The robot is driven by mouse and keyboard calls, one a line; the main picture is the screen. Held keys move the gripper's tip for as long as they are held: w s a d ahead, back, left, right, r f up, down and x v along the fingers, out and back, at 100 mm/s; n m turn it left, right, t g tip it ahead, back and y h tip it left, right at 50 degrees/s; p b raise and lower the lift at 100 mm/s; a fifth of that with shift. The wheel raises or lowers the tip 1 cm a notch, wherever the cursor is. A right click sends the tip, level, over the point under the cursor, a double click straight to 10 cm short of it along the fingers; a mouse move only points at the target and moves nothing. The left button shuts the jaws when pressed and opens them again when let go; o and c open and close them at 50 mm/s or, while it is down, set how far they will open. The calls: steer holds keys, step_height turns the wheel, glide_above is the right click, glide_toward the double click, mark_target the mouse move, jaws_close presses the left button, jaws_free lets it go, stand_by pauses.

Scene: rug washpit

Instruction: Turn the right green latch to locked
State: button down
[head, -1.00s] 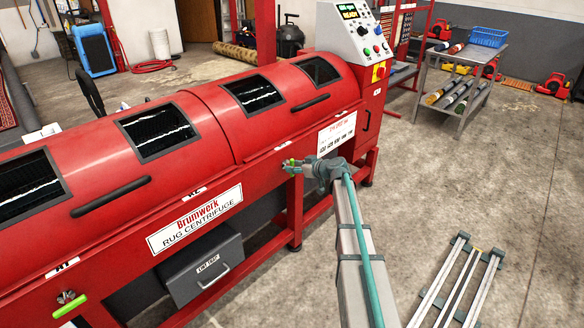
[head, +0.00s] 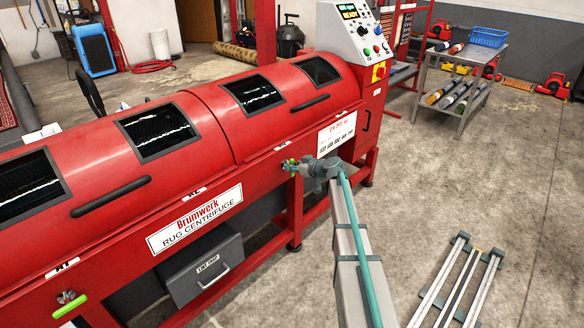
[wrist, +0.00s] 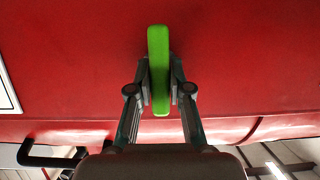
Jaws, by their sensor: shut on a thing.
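The right green latch (wrist: 158,45) is on the front of the red rug centrifuge (head: 255,150). In the wrist view its handle stands upright, running up and down the picture. My gripper (wrist: 159,82) is shut on the latch, with one finger on each side of the handle. In the head view my gripper (head: 292,167) is at the latch, and only small bits of green show around it. A second green latch (head: 70,305) is at the lower left of the centrifuge, its handle slanting nearly level.
A grey lint drawer (head: 205,265) sits under the centrifuge, left of my arm. A control panel (head: 350,30) stands at its far end. A rail frame (head: 455,285) lies on the floor at lower right. The concrete floor at right is mostly clear.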

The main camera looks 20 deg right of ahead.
steer(key=m+y+b, duration=0.1)
steer(key=m, duration=0.1)
steer(key=shift+w+d+f+m+g+y+b, duration=0.1)
steer(key=shift+w+d+m+g+y+b, duration=0.1)
steer(key=shift+m+g+y+b, duration=0.2)
steer(key=m+y, duration=0.2)
steer(key=m, duration=0.1)
steer(key=shift+d+g+b, duration=0.1)
steer(key=shift+g+b, duration=0.2)
steer(key=shift+b, duration=0.05)
steer(key=m+y, duration=0.2)
steer(key=m, duration=0.1)
steer(key=shift+d+f+m, duration=0.1)
steer(key=shift+f+m, duration=0.05)
steer(key=shift+m, duration=0.15)
steer(key=m+y+p, duration=0.1)
steer(key=m+y, duration=0.1)
steer(key=m, duration=0.2)
steer(key=shift+f, duration=0.15)
steer(key=shift+t, duration=0.4)
steer(key=c, duration=1.1)
jaws_free()
